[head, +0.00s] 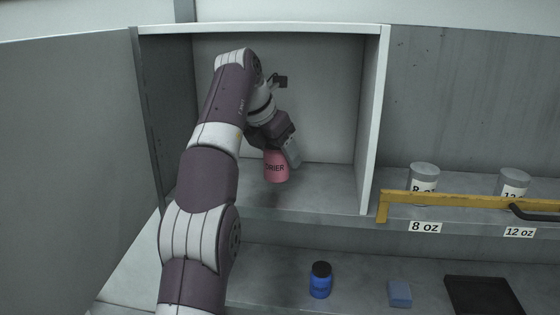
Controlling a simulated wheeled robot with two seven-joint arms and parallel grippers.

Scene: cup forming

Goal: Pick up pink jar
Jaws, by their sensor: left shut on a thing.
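The pink jar (277,172) is in the open cabinet compartment, with dark lettering ending in "RIER" on its side. My left gripper (280,152) reaches down into the compartment from above and is shut on the top of the jar. The gripper covers the jar's top, and one pale finger shows at its right side. The jar looks close to upright. I cannot tell whether its base touches the shelf or hangs just above it. My right gripper is not in view.
The compartment has a right side wall (372,125) and a top edge (265,29). To the right, two labelled jars (423,175) (513,182) stand behind a yellow rail (460,201). Below are a blue jar (320,284), a blue block (399,293) and a black tray (482,281).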

